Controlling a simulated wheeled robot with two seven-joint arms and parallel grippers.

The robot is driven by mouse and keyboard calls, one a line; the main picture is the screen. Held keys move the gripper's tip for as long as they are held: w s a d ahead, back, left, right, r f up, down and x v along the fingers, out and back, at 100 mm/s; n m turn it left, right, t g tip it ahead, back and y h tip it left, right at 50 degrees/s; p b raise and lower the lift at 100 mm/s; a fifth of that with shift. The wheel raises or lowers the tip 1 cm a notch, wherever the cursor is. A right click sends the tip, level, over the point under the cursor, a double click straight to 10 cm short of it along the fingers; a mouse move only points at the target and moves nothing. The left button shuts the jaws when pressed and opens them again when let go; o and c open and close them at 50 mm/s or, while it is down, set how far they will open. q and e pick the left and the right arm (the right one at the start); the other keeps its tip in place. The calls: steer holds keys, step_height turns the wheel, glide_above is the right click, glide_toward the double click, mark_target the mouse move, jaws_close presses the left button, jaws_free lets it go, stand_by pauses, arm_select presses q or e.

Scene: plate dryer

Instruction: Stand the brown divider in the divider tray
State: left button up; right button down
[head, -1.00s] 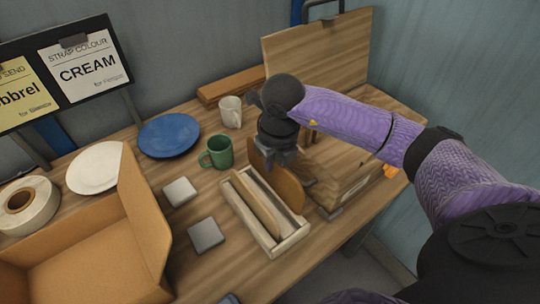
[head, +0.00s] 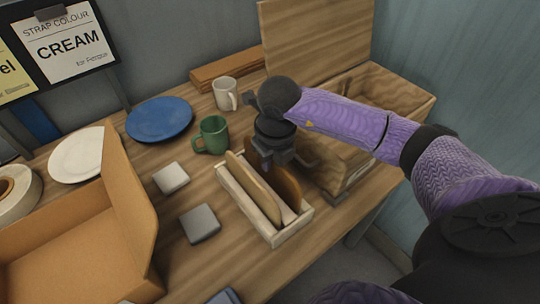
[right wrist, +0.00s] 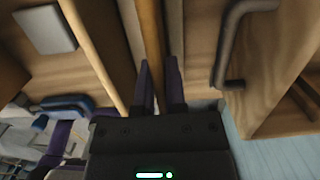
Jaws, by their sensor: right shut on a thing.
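The brown divider (head: 290,187) is upright, with its lower edge at the right side of the divider tray (head: 281,239). I cannot tell whether it rests on the tray floor. My right gripper (head: 272,160) is shut on its upper back part; the right wrist view shows the fingers (right wrist: 161,85) around the divider (right wrist: 150,35). A lighter tan divider (head: 252,188) stands in the tray to its left, also in the right wrist view (right wrist: 92,50). My left gripper is not in view.
A wooden box (head: 345,165) with an open lid stands close right of the tray. A green mug (head: 212,134) is behind it. Two grey square pieces (head: 171,178), (head: 200,223) lie to the left, then an open cardboard box (head: 80,240). A blue plate (head: 160,119) is further back.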

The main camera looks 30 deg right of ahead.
steer(key=shift+f, duration=0.35)
steer(key=c, duration=0.6)
jaws_free()
steer(key=r, duration=0.3)
steer(key=r+p, duration=0.1)
steer(key=r, duration=0.2)
steer(key=s+r+p, duration=0.1)
steer(key=r, duration=0.3)
steer(key=shift+s, duration=0.1)
steer(key=shift+f, duration=0.1)
